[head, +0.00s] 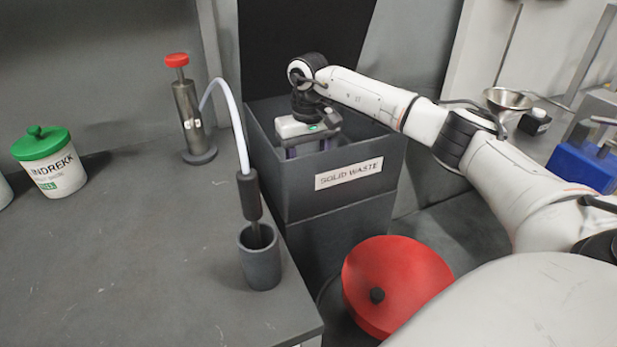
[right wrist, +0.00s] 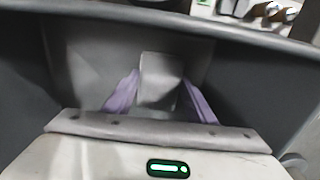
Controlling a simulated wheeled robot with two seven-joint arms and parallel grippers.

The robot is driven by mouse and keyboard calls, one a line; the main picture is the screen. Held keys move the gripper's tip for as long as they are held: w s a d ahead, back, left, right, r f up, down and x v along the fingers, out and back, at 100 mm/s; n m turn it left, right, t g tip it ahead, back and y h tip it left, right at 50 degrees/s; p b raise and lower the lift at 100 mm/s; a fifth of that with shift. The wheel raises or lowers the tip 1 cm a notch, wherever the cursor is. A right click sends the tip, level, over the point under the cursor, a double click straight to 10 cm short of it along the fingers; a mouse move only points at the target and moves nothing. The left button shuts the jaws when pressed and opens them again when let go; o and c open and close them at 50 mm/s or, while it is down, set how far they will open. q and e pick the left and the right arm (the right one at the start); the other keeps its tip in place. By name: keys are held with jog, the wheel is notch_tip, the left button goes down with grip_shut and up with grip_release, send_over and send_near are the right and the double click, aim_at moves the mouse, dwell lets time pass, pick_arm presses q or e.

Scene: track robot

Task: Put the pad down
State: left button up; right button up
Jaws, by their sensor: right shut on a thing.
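My right gripper (head: 308,147) points down inside the mouth of the dark grey bin (head: 300,208) labelled "SOLID WASTE". In the right wrist view its two purple fingers (right wrist: 160,97) are shut on a small flat grey piece, which appears to be the pad (right wrist: 160,72). The pad is held between the fingers, with the bin's inner walls around it. In the head view the pad is hidden behind the gripper and the bin's front wall. My left gripper is not in view.
A red round lid (head: 395,285) with a black knob lies below the bin. On the left bench stand a dark cup (head: 260,262) with a tube's handle in it, a red-topped metal cylinder (head: 187,115) and a green-lidded jar (head: 52,170). A metal funnel (head: 507,100) is at the right.

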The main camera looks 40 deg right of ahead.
jog(key=shift+f, duration=0.7)
jog(key=shift+f, duration=0.1)
jog(key=o, duration=1)
notch_tip(320, 180, up, 12)
jog(key=shift+p, duration=0.4)
